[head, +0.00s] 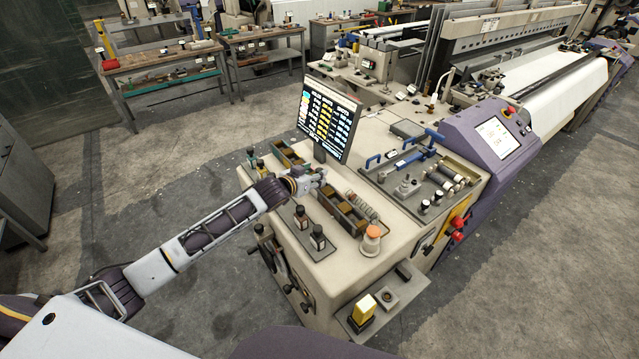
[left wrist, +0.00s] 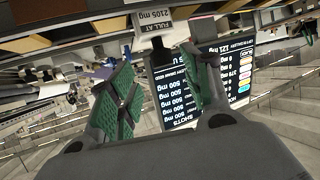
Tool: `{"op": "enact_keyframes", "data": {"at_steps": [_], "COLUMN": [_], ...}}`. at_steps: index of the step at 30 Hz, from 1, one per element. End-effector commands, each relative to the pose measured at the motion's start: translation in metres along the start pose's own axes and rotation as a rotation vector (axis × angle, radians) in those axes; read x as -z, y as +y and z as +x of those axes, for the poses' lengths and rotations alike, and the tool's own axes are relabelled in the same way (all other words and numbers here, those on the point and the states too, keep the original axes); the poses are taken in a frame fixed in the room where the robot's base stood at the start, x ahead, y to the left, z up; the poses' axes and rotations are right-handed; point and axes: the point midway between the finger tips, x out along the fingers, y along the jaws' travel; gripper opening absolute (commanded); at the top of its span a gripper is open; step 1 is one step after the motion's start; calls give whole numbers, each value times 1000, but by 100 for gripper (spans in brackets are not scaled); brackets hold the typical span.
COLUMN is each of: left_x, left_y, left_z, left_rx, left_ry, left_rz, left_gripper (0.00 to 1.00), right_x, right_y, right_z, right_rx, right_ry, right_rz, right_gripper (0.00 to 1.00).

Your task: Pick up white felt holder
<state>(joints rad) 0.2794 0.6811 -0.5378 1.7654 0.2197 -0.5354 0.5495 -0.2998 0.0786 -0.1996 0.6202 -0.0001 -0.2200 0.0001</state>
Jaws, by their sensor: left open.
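My left gripper (head: 314,180) reaches over the beige machine top, beside the foot of the monitor and above the dark tray. In the left wrist view its two green-padded fingers (left wrist: 160,90) are apart, with no object clearly held between them. A small white label (left wrist: 153,20) reading "FULL AT 2105 mg" shows beyond the fingertips, with a grey piece just below it. I cannot tell for sure which thing is the white felt holder; part of the tray near the gripper is hidden by it. My right gripper is not in view.
The monitor (head: 329,117) stands close behind the gripper. A compartmented tray (head: 345,213), an orange-topped knob (head: 371,236) and two dark-capped posts (head: 317,238) are nearby. A tool tray (head: 432,185) lies to the right. Workbenches (head: 165,65) stand at the back left.

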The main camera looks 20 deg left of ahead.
Motion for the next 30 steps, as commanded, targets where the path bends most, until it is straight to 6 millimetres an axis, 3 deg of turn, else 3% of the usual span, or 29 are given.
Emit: {"op": "enact_keyframes", "data": {"at_steps": [22,30], "left_x": [0,-1], "left_y": [-4,-4], "left_z": [44,52], "left_rx": [0,0], "left_ry": [1,0], "left_rz": [-1,1], "left_gripper": [49,49], "right_x": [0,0], "right_y": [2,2], "right_z": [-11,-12], "right_rx": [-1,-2], "right_ry": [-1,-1], "right_rz": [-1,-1], "right_gripper": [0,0]}}
